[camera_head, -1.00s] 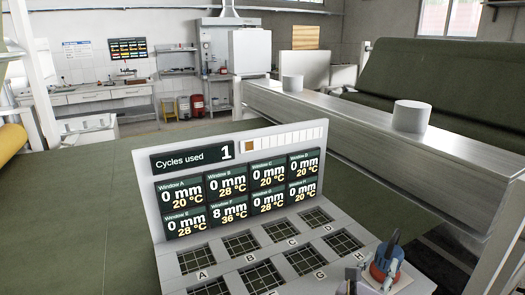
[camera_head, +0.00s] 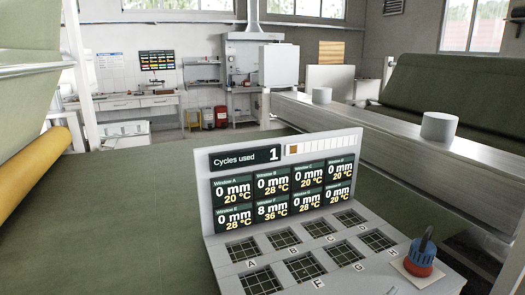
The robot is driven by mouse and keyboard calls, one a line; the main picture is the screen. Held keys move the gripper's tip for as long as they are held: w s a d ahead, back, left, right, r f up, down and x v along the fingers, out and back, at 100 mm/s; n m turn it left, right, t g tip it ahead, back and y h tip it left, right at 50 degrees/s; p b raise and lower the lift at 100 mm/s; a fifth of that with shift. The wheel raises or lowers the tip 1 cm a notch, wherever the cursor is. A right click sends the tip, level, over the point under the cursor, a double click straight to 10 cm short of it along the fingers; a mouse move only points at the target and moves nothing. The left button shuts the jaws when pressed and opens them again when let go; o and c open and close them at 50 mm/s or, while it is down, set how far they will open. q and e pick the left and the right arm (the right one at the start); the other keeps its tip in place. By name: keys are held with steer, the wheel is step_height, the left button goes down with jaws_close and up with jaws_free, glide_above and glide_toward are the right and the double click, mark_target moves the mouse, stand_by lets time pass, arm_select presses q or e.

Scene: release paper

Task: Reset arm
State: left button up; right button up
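A white console (camera_head: 205,205) with an upright display panel stands on the green surface. The panel reads "Cycles used 1", and one cell of the bar beside it is orange. Window F shows 8 mm and 36 °C; the other windows show 0 mm. Gridded openings with letter labels lie on the console's sloping top. A blue and red device with a dark handle (camera_head: 421,255) sits on a pale plate at the console's right end, with nothing touching it. Neither of my grippers shows in the head view.
A yellow roll (camera_head: 33,172) lies at the left. A metal beam (camera_head: 400,150) carrying two pale cylinders runs behind the console to the right. A workbench (camera_head: 125,105) and a red bin (camera_head: 221,116) stand far back. The green surface (camera_head: 120,220) left of the console is clear.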

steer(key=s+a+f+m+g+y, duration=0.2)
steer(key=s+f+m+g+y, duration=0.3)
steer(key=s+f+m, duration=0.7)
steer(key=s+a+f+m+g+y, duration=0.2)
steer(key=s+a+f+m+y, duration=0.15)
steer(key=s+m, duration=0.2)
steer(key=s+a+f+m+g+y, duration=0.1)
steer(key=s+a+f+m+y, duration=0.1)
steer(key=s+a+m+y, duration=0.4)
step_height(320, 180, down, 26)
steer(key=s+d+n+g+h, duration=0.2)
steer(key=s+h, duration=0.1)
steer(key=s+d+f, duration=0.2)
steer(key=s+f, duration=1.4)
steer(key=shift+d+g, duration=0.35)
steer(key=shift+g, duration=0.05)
